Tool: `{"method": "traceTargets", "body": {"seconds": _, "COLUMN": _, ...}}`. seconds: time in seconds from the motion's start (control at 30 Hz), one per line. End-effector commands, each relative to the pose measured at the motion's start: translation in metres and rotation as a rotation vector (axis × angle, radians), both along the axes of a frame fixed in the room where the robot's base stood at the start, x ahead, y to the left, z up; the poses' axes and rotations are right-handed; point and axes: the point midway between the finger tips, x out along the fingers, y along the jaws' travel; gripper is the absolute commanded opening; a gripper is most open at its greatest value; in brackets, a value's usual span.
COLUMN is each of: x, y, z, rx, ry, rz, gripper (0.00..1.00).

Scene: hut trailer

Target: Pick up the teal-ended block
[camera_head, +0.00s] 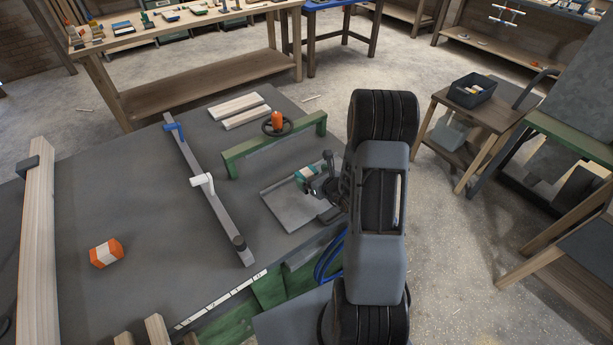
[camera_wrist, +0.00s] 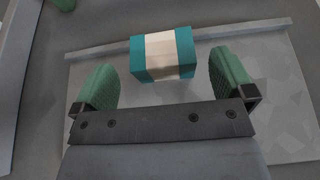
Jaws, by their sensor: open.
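The teal-ended block (camera_wrist: 162,55) has a pale middle band between two teal ends. It lies on a grey metal tray (camera_wrist: 282,75) and shows close up in the wrist view. In the head view the block (camera_head: 305,173) is partly hidden by my gripper. My gripper (camera_wrist: 165,82) is open, with one green-padded finger toward each end of the block. The block sits between and slightly beyond the fingertips in the picture. I see no contact between the fingers and the block.
The tray (camera_head: 290,208) lies on a dark worktable beside a green rail (camera_head: 275,143). A grey bar clamp (camera_head: 215,195) lies to the left, and an orange-ended block (camera_head: 106,253) further left. An orange-topped black wheel (camera_head: 277,123) stands by the rail.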

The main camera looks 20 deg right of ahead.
Motion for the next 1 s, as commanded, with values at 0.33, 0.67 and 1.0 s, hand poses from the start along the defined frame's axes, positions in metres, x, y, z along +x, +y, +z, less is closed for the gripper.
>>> {"method": "traceTargets", "body": {"seconds": 0.33, "x": 0.026, "y": 0.005, "z": -0.014, "rx": 0.001, "ry": 0.002, "rz": 0.003, "gripper": 1.0}}
{"method": "traceTargets", "body": {"seconds": 0.67, "x": 0.049, "y": 0.009, "z": -0.025, "rx": -0.001, "ry": 0.0, "rz": 0.001, "gripper": 1.0}}
{"method": "traceTargets", "body": {"seconds": 1.0, "x": 0.049, "y": 0.009, "z": -0.025, "rx": -0.001, "ry": 0.0, "rz": 0.001, "gripper": 0.87}}
